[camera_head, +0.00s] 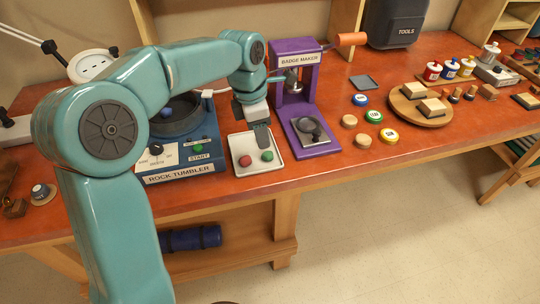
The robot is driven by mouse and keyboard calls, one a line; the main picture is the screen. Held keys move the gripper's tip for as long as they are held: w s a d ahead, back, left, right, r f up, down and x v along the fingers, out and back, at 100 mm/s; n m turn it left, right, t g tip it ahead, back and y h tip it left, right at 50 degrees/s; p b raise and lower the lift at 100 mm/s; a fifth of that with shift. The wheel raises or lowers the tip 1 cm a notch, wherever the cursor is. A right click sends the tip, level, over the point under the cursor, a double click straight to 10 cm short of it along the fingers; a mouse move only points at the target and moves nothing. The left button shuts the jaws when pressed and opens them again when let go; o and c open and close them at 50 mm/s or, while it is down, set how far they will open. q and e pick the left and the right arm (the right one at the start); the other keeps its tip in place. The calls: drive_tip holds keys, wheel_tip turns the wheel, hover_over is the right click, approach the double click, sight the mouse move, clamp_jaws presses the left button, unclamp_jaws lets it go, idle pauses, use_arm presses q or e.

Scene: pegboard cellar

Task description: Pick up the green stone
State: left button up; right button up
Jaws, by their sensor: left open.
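The green stone (267,156) lies in a white square tray (262,167) on the orange-red bench. A red stone (245,161) lies to its left in the same tray. My left gripper (262,136) is open and points down just above the tray, close over the green stone. Its fingers look empty. I cannot tell whether a finger touches the stone. My right gripper is not in view.
The blue rock tumbler (202,160) stands left of the tray, and the purple badge maker (313,140) stands close on its right. Badges, a round wooden board (428,119) and small bottles lie further right. The bench's front edge (270,190) is near the tray.

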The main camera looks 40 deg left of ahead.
sight(268, 153)
use_arm(q)
wheel_tip(268, 153, down, 2)
drive_tip(key=shift+f, duration=0.1)
drive_tip(key=shift+w+d+f, duration=0.1)
drive_tip(key=shift+f, duration=0.1)
drive_tip(key=f, duration=0.2)
drive_tip(key=w+f, duration=0.1)
drive_tip(key=f, duration=0.1)
drive_tip(key=shift+d+f, duration=0.2)
drive_tip(key=shift+f, duration=0.15)
drive_tip(key=shift+d, duration=0.1)
clamp_jaws()
